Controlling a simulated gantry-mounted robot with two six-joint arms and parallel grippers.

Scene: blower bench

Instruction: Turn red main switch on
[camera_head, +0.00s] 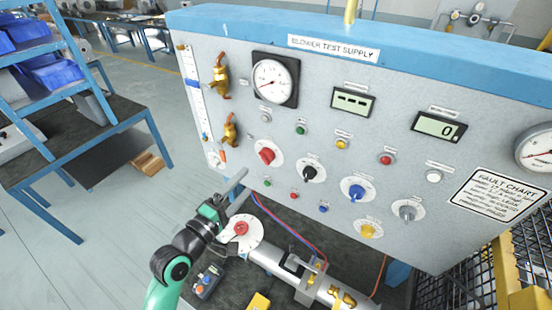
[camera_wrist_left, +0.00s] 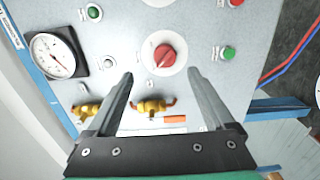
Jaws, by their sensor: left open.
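The red main switch (camera_head: 267,155) is a red rotary knob on a round white plate, on the left part of the grey panel (camera_head: 320,120). My left gripper (camera_head: 247,181) is open and empty, below and left of the switch in the head view. In the left wrist view the red knob (camera_wrist_left: 165,55) appears just beyond and between the two open fingertips (camera_wrist_left: 161,74). The fingers look apart from the knob. The knob's pointer is tilted in this view; the label wording is too small to read. My right gripper is in neither view.
Brass valves (camera_head: 220,75) stick out at the panel's left edge. A black knob (camera_head: 309,172), a blue knob (camera_head: 355,190) and small buttons sit near the switch. Below, a white disc with a red centre (camera_head: 240,229) and a metal pipe (camera_head: 275,262) stand on the bench.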

